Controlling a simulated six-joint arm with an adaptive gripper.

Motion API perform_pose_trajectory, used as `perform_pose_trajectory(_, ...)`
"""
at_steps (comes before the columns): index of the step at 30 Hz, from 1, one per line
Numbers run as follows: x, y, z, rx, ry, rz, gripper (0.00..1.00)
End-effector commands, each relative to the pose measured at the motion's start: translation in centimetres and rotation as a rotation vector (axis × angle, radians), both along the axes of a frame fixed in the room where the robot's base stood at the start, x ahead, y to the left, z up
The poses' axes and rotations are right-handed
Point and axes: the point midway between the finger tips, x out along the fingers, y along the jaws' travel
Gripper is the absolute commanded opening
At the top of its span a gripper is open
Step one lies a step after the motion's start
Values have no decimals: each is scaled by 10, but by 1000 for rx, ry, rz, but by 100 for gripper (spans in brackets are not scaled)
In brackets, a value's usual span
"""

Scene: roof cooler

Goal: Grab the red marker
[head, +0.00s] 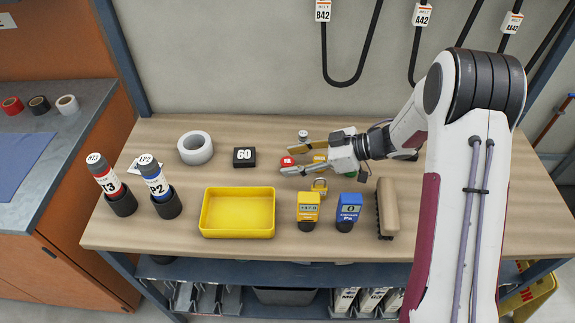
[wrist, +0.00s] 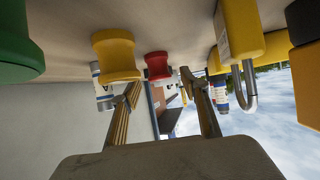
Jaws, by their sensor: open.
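The red marker (head: 287,161) is a small spool-shaped piece standing on the workbench, close to my fingertips in the head view. In the wrist view the red marker (wrist: 157,66) shows just beyond the gap between my fingers, apart from them. My gripper (head: 293,154) is open and low over the bench, pointing left, with nothing held. In the wrist view my gripper (wrist: 160,82) has its fingers spread. A like yellow piece (wrist: 116,55) is nearer, by the left finger. A green one (wrist: 15,45) is at the left edge, mostly hidden by my gripper in the head view.
A yellow padlock (head: 320,186) is close in front of my gripper. Yellow (head: 308,206) and blue (head: 348,207) meters, a brush (head: 387,208) and a yellow tray (head: 238,232) line the front. A black block (head: 244,157) and tape roll (head: 195,148) are left.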

Motion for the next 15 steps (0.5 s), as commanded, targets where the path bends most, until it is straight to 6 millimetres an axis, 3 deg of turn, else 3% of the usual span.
perform_pose_trajectory(15, 1, 6, -4, -1, 0, -1, 45)
